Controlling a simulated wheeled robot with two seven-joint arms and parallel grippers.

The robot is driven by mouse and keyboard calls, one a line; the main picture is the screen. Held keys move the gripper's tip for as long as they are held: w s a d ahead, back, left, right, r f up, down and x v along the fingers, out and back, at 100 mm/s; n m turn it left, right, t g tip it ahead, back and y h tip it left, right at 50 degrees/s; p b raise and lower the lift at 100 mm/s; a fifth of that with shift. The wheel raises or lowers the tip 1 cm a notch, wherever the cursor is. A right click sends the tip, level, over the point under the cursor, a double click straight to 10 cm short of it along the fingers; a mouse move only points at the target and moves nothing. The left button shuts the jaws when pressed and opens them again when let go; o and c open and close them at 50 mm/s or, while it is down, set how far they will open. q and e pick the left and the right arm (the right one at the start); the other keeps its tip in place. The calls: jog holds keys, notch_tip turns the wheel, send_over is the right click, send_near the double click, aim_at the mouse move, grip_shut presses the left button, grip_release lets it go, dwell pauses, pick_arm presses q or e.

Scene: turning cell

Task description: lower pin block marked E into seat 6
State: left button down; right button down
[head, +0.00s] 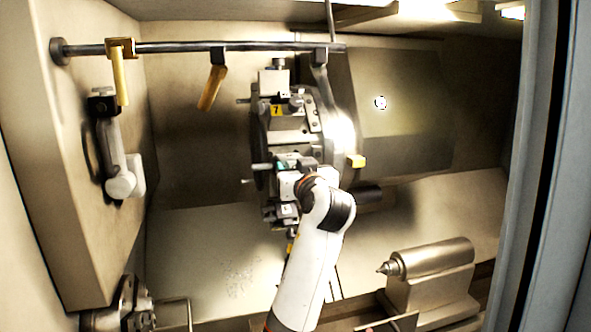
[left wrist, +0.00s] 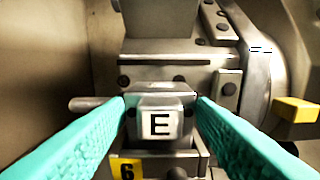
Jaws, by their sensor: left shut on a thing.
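The pin block marked E (left wrist: 160,125) is a grey metal block with a white label and a black E. It is between the two teal fingers of my left gripper (left wrist: 161,106), which is shut on it. A pin sticks out to its left. Seat 6 (left wrist: 185,160) on the turret shows below the block, with a yellow 6 plate at its left. I cannot tell whether the block touches the seat. In the head view my left gripper (head: 283,166) is at the turret's front, and the block is mostly hidden. My right gripper is not in view.
The round turret (head: 325,125) carries other tool holders, one above with a yellow 7 plate (head: 277,111). A yellow-tipped nozzle (head: 356,161) juts out at its right. A rail (head: 180,47) runs above. A tailstock (head: 430,272) stands lower right, and a chuck (head: 125,305) lower left.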

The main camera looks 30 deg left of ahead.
pick_arm(q)
jog(key=shift+s+d+f+b, duration=0.1)
jog(key=shift+s+f+b, duration=0.1)
jog(key=shift+b, duration=0.2)
dwell(0.3)
jog(key=c, duration=0.5)
grip_release()
jog(key=shift+d+f, duration=0.1)
jog(key=shift+f, duration=0.2)
jog(key=shift+s+d, duration=0.1)
jog(key=b+v, duration=0.2)
jog(key=v, duration=0.2)
jog(key=b+v, duration=0.2)
jog(key=v, duration=0.2)
jog(key=b+v, duration=0.2)
jog(key=v, duration=0.1)
jog(key=shift+s+d+r, duration=0.25)
jog(key=shift+s, duration=0.1)
